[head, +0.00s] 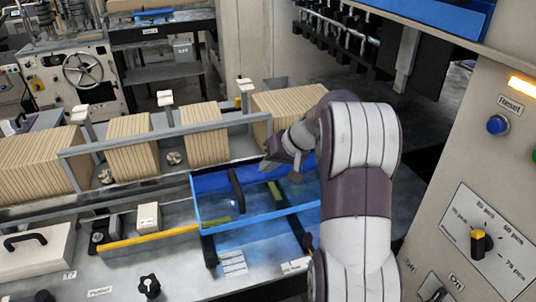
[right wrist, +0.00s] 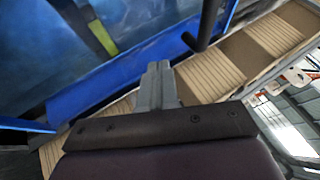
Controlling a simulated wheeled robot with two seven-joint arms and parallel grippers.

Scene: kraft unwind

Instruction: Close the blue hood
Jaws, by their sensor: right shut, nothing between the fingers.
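The blue hood (head: 208,184) is a blue-framed, see-through cover in the middle of the head view, with a black curved handle (head: 236,189) near its left side. I cannot tell how far it is open. In the right wrist view its blue edge (right wrist: 120,72) runs diagonally and the dark handle (right wrist: 207,22) stands near the top. My right gripper (head: 272,164) is at the hood's back right edge, right of the handle. Its fingers (right wrist: 157,83) are shut and empty, apart from the handle; whether they touch the blue edge is unclear. My left gripper is not in view.
Stacks of kraft card (head: 130,145) stand behind a grey rail (head: 170,132) beyond the hood. A control panel (head: 490,200) with knobs and buttons is at the right. Another blue-edged part (head: 440,14) hangs at the top right. A yellow bar (head: 150,238) lies left of the hood.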

